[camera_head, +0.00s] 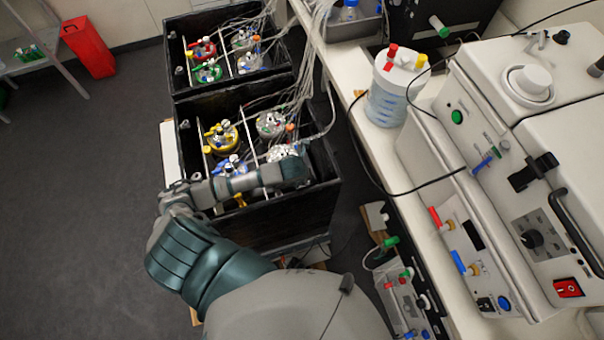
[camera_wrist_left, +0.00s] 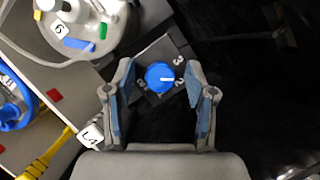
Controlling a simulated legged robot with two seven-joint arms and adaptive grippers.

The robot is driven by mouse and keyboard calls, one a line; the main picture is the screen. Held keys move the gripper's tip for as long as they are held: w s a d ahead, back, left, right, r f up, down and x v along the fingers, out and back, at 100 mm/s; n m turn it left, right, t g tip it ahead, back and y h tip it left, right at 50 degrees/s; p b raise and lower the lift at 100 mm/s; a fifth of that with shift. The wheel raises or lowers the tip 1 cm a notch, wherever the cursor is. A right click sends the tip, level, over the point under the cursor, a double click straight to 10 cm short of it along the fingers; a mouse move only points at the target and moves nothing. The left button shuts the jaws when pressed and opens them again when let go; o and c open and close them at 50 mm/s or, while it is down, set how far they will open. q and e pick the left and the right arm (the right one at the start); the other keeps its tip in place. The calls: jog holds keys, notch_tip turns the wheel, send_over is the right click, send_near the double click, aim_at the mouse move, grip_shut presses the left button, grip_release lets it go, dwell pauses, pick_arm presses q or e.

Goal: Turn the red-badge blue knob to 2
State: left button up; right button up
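The round blue knob (camera_wrist_left: 158,77) sits on a dark dial plate (camera_wrist_left: 178,46) in the left wrist view. Its white pointer line points right, close to the printed 2; a 3 shows above it. My left gripper (camera_wrist_left: 162,84) is open, with one finger on each side of the knob and a gap between each finger and it. My right gripper is not in view.
A vessel lid (camera_wrist_left: 98,28) with blue and green tags stands left of the knob. A yellow cable (camera_wrist_left: 45,163) is at lower left. In the head view, tubes run from the vessels to the bench, where a white-lidded bottle (camera_head: 388,100) and instruments stand.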

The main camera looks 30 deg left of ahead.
pick_arm(q)
jog(key=a+v, duration=0.1)
jog(key=v, duration=1)
jog(key=shift+s+d+r, duration=0.2)
jog(key=shift+d+r, duration=0.2)
jog(key=shift+d, duration=0.1)
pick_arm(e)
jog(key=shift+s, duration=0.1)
